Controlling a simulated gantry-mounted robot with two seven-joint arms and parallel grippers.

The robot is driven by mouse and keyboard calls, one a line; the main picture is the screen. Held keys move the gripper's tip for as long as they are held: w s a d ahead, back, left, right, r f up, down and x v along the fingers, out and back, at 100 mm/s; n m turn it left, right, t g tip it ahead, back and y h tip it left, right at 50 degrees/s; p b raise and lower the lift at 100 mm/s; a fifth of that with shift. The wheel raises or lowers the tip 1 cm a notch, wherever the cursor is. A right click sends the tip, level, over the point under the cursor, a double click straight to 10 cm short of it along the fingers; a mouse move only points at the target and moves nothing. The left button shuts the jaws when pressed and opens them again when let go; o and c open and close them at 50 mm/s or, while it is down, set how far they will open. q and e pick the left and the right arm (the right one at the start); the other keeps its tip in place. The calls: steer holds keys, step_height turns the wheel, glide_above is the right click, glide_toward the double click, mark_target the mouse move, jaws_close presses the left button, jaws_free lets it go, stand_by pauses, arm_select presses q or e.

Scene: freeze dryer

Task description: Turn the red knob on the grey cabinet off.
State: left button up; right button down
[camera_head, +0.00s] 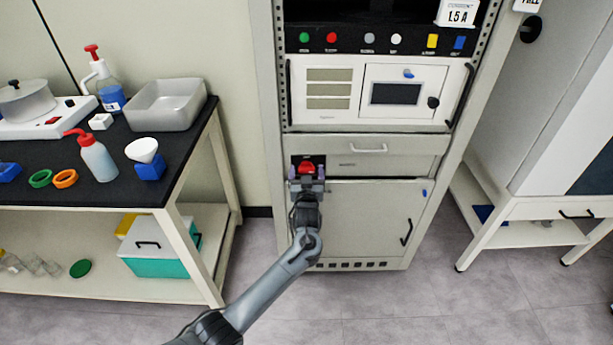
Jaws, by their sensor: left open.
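The grey cabinet (368,222) stands in the middle of the head view. The red knob (306,167) sits on a dark panel near the cabinet's upper left, below the drawer. My left gripper (306,178) is right in front of the knob, with its fingers to either side of the knob's lower part. It is open. Whether the fingers touch the knob cannot be told. The gripper hides the knob's lower part and any marks there. My right gripper does not show.
A drawer (400,146) and an instrument panel lie above the knob. A black-topped bench (110,194) with bottles and a grey tub (165,104) stands at left, close to my arm. A white-legged stand (545,208) is at right. The floor in front of the cabinet is clear.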

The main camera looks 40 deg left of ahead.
arm_select(q)
steer(key=shift+w+a, duration=0.15)
steer(key=c, duration=1.1)
steer(key=shift+o, duration=0.2)
